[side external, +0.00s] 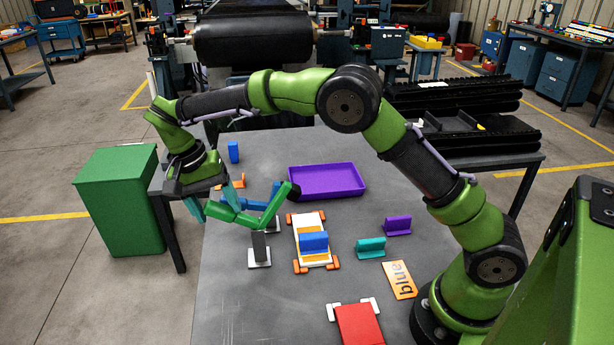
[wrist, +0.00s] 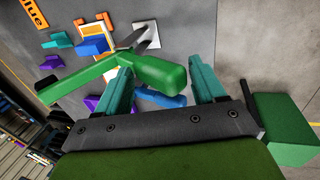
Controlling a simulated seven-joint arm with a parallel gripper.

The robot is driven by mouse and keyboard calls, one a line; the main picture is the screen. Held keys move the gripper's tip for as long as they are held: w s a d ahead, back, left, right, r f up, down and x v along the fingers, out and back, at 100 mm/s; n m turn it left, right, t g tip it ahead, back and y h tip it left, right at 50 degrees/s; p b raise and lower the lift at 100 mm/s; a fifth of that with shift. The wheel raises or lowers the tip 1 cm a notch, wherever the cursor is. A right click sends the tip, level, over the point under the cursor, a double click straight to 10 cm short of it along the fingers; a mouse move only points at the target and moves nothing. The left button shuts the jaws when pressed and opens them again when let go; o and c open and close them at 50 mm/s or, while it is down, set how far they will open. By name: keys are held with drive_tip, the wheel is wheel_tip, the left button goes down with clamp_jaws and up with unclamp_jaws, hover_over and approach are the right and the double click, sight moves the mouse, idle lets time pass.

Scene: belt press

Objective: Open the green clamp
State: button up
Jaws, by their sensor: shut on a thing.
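The green clamp (side external: 273,208) stands on a grey post with a white base, left of the middle of the table. Its upright arm ends in a black tip raised in the air, and its handle reaches left to my gripper. My gripper (side external: 205,205) has teal fingers. In the wrist view the thick end of the green handle (wrist: 160,78) lies between the fingertips of my gripper (wrist: 163,82), which are shut on it. The exact contact in the side view is partly hidden.
A blue clamp (side external: 275,190) stands close behind the green one. A white-and-orange fixture (side external: 310,222) holding a blue block (side external: 313,242) is to the right. A purple tray (side external: 328,181) lies behind it. A green bin (side external: 120,200) stands left of the table.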

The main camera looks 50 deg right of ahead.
drive_tip(key=shift+v, duration=2.9)
drive_tip(key=shift+a, duration=0.1)
drive_tip(key=shift+s+d+r, duration=0.1)
drive_tip(key=shift+d+r, duration=0.15)
drive_tip(key=shift+r, duration=0.1)
drive_tip(key=s+d+r+n+t+y, duration=0.3)
drive_tip(key=s+d+r+t, duration=0.1)
drive_tip(key=s+d+r, duration=0.6)
drive_tip(key=s+f+n+t, duration=0.1)
drive_tip(key=s+f+t, duration=0.1)
drive_tip(key=s, duration=0.5)
drive_tip(key=s+f+n+t+y, duration=0.1)
drive_tip(key=s+f+t, duration=0.2)
drive_tip(key=s, duration=0.4)
drive_tip(key=shift+s+d+f, duration=0.15)
drive_tip(key=shift+s+d, duration=0.1)
drive_tip(key=shift+d, duration=0.05)
